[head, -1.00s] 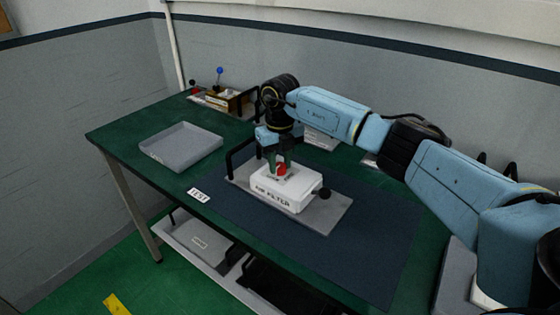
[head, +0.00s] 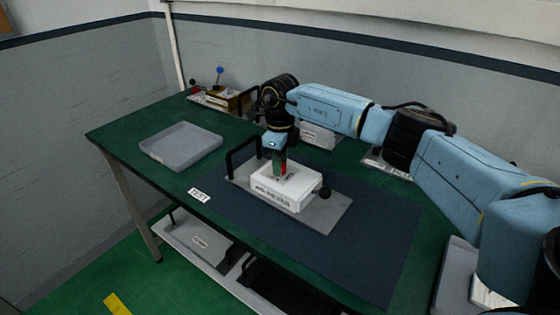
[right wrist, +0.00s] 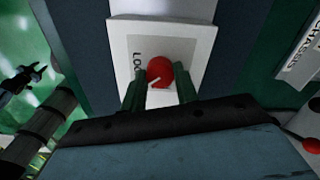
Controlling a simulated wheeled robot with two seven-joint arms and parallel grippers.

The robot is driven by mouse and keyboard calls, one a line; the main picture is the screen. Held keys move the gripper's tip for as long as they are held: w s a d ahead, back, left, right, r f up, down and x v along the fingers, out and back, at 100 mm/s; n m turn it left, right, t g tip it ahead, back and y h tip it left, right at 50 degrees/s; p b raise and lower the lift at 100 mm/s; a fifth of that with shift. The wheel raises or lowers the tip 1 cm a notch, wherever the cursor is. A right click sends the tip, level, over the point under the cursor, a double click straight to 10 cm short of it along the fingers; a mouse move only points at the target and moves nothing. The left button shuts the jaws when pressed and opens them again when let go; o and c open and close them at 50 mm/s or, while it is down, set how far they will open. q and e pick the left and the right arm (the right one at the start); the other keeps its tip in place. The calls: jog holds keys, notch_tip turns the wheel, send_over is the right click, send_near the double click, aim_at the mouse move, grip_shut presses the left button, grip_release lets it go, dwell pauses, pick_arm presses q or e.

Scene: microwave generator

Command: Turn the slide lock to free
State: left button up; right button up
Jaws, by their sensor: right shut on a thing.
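The white filter box (head: 287,190) lies on a grey plate (head: 325,218) on the workbench. A red round knob (right wrist: 160,72) with a pale pointer line sits on its top, beside partly hidden lettering starting "LOC". My right gripper (right wrist: 160,88) reaches down onto the box top, its green fingers on both sides of the red knob and shut on it. In the head view the right gripper (head: 281,169) covers most of the knob. My left gripper does not show in the head view.
A black handle (head: 240,155) rises behind the box, and a black ball knob (head: 324,193) sticks out at its right. An empty grey tray (head: 181,148) stands at left. A unit with a blue-ball lever (head: 219,72) stands at the back. The blue mat (head: 370,240) is clear in front.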

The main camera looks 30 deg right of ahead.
jog(key=n, duration=0.4)
jog(key=shift+n, duration=0.3)
jog(key=n, duration=0.4)
jog(key=shift+n+b, duration=0.35)
jog(key=shift+n, duration=0.05)
jog(key=o, duration=1)
jog(key=shift+r, duration=0.15)
notch_tip(320, 180, up, 13)
jog(key=shift+r, duration=0.1)
